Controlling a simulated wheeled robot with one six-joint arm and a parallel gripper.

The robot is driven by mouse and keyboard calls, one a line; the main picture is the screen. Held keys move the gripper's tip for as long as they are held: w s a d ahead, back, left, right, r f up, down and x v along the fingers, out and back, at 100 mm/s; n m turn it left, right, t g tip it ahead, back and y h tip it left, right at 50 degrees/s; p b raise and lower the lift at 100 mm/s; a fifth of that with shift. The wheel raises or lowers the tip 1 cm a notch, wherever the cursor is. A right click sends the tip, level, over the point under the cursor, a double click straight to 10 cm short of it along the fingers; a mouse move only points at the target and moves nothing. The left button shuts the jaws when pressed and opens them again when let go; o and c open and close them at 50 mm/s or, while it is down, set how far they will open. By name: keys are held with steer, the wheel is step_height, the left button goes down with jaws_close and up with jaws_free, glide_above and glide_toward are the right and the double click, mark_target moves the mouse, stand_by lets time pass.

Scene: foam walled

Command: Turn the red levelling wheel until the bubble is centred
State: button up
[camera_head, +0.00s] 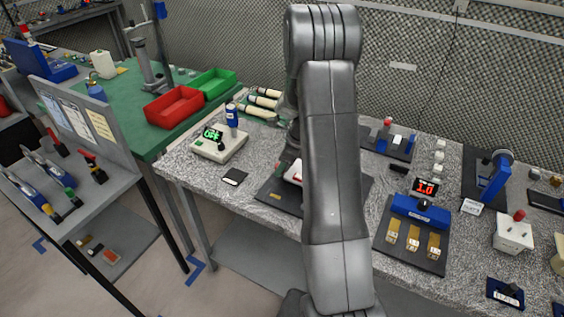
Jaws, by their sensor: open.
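A dark base plate (272,197) lies on the speckled bench in the middle, mostly behind my arm. A white and red part (292,172) shows on it at the arm's left edge; I cannot tell whether it is the levelling wheel's device. No bubble can be made out. My gripper (287,157) shows only in part, as a dark shape left of my arm, above this plate. It is open, with its fingertips largely hidden, and I cannot tell whether it touches anything.
A white box with a green display (218,143) stands left of the plate. A blue fixture (420,210) stands right of my arm. A white box with a red knob (513,236) is farther right. Red (173,107) and green (213,83) bins stand on the green table.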

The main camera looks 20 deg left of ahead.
steer(key=c, duration=1)
steer(key=shift+n, duration=0.5)
steer(key=n, duration=0.1)
steer(key=n+g, duration=0.1)
steer(key=n, duration=0.1)
steer(key=shift+w+a+f+h+b, duration=0.1)
steer(key=shift+w+h+b, duration=0.05)
steer(key=shift+h+b, duration=0.15)
steer(key=n+g, duration=0.1)
steer(key=n, duration=0.2)
steer(key=shift+n+g+h, duration=0.3)
steer(key=shift+h, duration=0.1)
steer(key=n, duration=0.1)
steer(key=n+h, duration=0.1)
steer(key=n, duration=0.1)
steer(key=shift+w+a+n+g+b, duration=0.15)
steer(key=shift+n+g+b, duration=0.15)
steer(key=shift+a+n+h, duration=0.1)
steer(key=shift+n+h, duration=0.7)
steer(key=shift+n, duration=1.2)
